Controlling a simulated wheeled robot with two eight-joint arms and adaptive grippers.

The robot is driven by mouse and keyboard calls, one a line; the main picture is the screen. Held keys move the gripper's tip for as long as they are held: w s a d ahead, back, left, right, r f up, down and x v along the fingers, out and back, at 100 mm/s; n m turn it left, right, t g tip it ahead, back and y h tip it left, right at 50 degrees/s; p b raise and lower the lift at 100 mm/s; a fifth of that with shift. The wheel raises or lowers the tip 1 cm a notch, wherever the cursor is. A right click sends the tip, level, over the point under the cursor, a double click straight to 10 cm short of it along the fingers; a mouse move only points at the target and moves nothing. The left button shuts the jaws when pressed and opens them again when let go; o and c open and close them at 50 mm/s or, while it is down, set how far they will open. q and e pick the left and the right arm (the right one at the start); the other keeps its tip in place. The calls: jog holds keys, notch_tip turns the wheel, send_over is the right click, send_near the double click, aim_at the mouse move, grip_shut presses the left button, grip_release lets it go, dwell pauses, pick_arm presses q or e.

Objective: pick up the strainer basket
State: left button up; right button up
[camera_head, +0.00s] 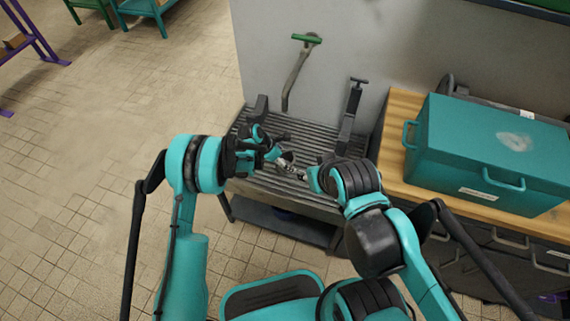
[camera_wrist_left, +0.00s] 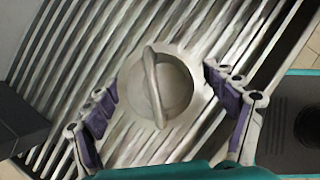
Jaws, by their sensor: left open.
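The strainer basket (camera_wrist_left: 172,88) is a round, pale metal piece with a thin bar handle across its top, seen in the left wrist view. It sits on the slatted grey rack. My left gripper (camera_wrist_left: 160,84) is open, with its purple-padded fingers on either side of the basket, apart from it. In the head view my left gripper (camera_head: 266,145) is over the rack, and the basket is small and hard to make out among the arms. My right gripper (camera_head: 300,173) is close by over the rack; its jaws are too small to read.
The slatted rack (camera_head: 258,187) stands against a grey wall. A teal toolbox (camera_head: 485,150) sits on a wooden bench (camera_head: 402,108) at right. Tiled floor at left is open.

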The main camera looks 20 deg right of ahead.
aim_at(289, 161)
pick_arm(q)
jog(key=b+x, duration=0.1)
jog(key=x, duration=0.2)
jog(key=shift+d+f, duration=0.15)
jog(key=shift+f, duration=0.15)
jog(key=shift+r, duration=0.1)
jog(key=shift+r, duration=0.1)
jog(key=c, duration=1.3)
